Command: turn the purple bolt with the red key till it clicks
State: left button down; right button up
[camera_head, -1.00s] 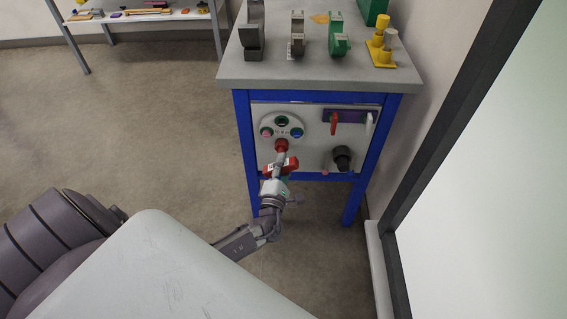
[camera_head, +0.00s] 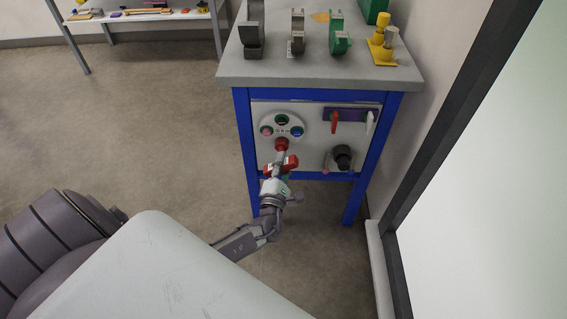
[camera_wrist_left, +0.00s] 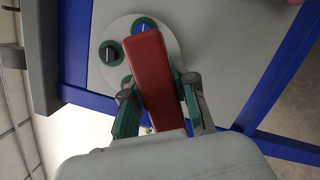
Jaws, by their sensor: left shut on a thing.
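My left gripper (camera_head: 281,166) is in front of the cart's front panel. It is shut on the red key (camera_wrist_left: 155,75), whose long red body lies between the green-padded fingers and points at the round plate (camera_wrist_left: 168,35). In the head view the plate (camera_head: 268,121) carries several round colored fittings, with green (camera_head: 282,120), blue (camera_head: 297,132) and pinkish (camera_head: 266,132) ones showing. A red part (camera_head: 281,144) covers the plate's lower edge. I cannot pick out the purple bolt for sure; the key hides part of the plate. My right gripper is not in view.
A purple strip (camera_head: 350,115) on the panel bears a red handle (camera_head: 334,122) and a white handle (camera_head: 370,122). A black knob (camera_head: 342,157) sits lower right. The cart's blue legs (camera_head: 245,145) flank the panel. Several clamps stand on the grey top (camera_head: 270,72).

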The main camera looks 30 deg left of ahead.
aim_at(284, 170)
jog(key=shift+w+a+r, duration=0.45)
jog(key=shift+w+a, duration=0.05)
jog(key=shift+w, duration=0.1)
pick_arm(q)
jog(key=shift+s+d, duration=0.1)
jog(key=shift+s, duration=0.05)
jog(key=shift+s+d, duration=0.15)
jog(key=shift+s+d+r, duration=0.1)
jog(key=shift+s+d, duration=0.15)
jog(key=shift+s, duration=0.2)
jog(key=shift+s+d+p, duration=0.4)
jog(key=shift+s+p, duration=0.05)
jog(key=shift+s, duration=0.2)
jog(key=shift+s+d, duration=0.15)
jog(key=shift+s, duration=0.15)
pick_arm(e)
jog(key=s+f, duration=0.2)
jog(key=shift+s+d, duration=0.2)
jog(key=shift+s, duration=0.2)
pick_arm(q)
jog(key=shift+s+d, duration=0.1)
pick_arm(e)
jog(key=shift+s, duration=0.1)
